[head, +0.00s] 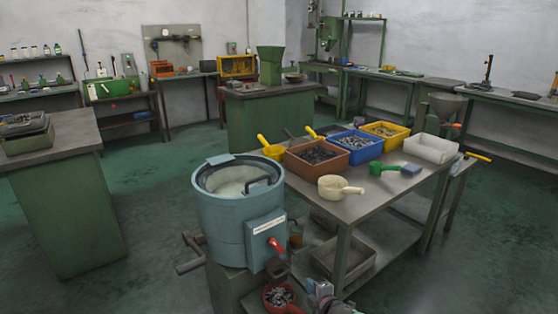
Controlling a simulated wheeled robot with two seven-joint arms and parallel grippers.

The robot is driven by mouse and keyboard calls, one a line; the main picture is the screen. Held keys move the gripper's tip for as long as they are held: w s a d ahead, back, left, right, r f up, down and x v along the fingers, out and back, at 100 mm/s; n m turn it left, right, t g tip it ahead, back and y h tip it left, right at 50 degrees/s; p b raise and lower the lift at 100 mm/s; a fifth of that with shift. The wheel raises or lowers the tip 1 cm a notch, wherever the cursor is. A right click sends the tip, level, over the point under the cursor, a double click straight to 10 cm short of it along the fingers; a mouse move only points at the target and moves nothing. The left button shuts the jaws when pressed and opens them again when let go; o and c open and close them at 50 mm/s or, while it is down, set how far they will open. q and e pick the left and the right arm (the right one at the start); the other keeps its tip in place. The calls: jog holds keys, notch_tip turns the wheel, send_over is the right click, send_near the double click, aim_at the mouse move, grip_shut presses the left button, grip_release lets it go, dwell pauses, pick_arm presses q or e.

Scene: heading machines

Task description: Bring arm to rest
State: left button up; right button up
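Part of my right gripper (324,291) shows at the bottom edge, right of the blue machine and in front of the table. Its fingers are too small and cut off to tell whether they are open or shut. A red scoop (268,299) with grey metal parts in it is just left of the gripper, below the machine's outlet. Its handle runs down to the picture's bottom edge. I cannot tell whether the gripper touches it. My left gripper is not in view.
The blue round machine (227,215) with a red lever stands close by. The metal table (385,190) holds red, blue and yellow bins, a white bin and several scoops. A green cabinet (65,200) is at left. Open floor (150,180) lies between cabinet and machine.

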notch_tip(320, 180, up, 10)
jog(key=s+d+m+h, duration=0.2)
jog(key=m+h, duration=0.3)
jog(key=m, duration=0.2)
jog(key=s+r+m+g+p, duration=0.2)
jog(key=s+r+m+g, duration=0.25)
jog(key=s, duration=0.45)
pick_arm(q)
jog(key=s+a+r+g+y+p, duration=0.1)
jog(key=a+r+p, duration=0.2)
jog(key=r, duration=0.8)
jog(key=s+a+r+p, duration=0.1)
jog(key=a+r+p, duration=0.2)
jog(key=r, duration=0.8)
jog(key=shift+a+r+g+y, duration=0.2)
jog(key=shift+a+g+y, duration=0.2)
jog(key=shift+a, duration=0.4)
pick_arm(e)
jog(key=s+f+m+g, duration=0.2)
jog(key=s+f, duration=0.1)
jog(key=s, duration=0.8)
jog(key=s+f+m+g+y, duration=0.1)
jog(key=s+f+m+g, duration=0.1)
jog(key=s, duration=0.9)
jog(key=s+f+m+g, duration=0.2)
jog(key=s+f, duration=0.1)
jog(key=s, duration=0.9)
jog(key=shift+d+f+m+y, duration=0.35)
jog(key=shift+d+y, duration=0.05)
jog(key=shift+s, duration=0.1)
